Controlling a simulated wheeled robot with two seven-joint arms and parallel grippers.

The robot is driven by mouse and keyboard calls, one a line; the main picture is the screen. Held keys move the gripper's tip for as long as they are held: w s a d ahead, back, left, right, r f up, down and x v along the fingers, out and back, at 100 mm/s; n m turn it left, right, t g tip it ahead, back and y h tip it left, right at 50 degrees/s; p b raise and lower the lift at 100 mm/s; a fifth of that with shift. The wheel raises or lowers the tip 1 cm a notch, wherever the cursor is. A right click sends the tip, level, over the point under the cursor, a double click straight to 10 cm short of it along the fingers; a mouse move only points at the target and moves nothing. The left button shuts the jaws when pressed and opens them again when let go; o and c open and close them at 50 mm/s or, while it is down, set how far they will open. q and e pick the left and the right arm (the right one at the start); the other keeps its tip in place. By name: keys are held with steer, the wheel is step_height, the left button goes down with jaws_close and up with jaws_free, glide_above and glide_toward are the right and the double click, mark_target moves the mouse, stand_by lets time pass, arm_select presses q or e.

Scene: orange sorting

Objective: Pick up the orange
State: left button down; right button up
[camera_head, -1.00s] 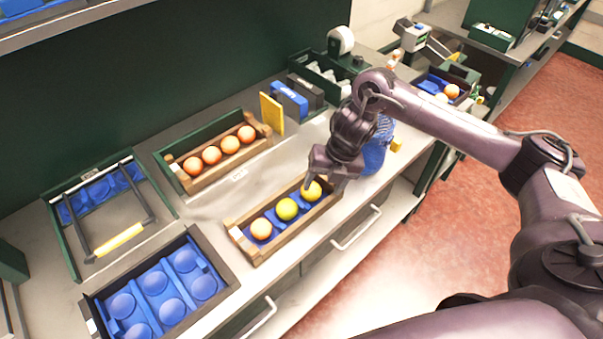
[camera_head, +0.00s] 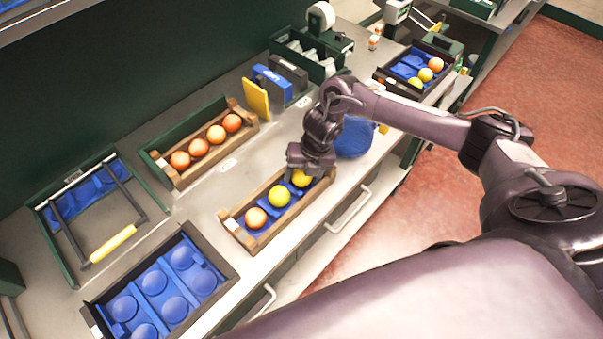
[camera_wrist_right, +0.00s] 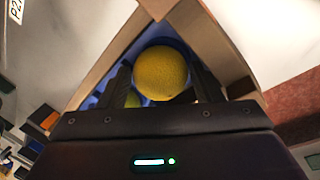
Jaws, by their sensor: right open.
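A wooden tray with a blue insert (camera_head: 238,233) holds three round fruits in a row. An orange one (camera_head: 256,217) lies at the near left, a yellow one (camera_head: 279,196) in the middle, and a yellow-orange one (camera_head: 301,179) at the far right. My right gripper (camera_head: 303,172) is low over the far-right end of the tray, at that last fruit and partly hiding it. In the right wrist view a yellow fruit (camera_wrist_right: 161,73) shows between the open, dark fingers. Part of another yellow fruit is low at the left. My left gripper is out of view.
A green-backed wooden rack (camera_head: 161,170) holds several oranges behind the tray. An empty blue-celled crate (camera_head: 222,262) is in front. A frame with a yellow handle (camera_head: 113,243) lies left. A blue round object (camera_head: 354,138) stands right of my gripper. A dark crate with fruits (camera_head: 385,78) is at the back right.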

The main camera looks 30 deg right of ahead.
steer(key=shift+s+f, duration=0.1)
steer(key=c, duration=0.7)
steer(key=shift+c, duration=0.3)
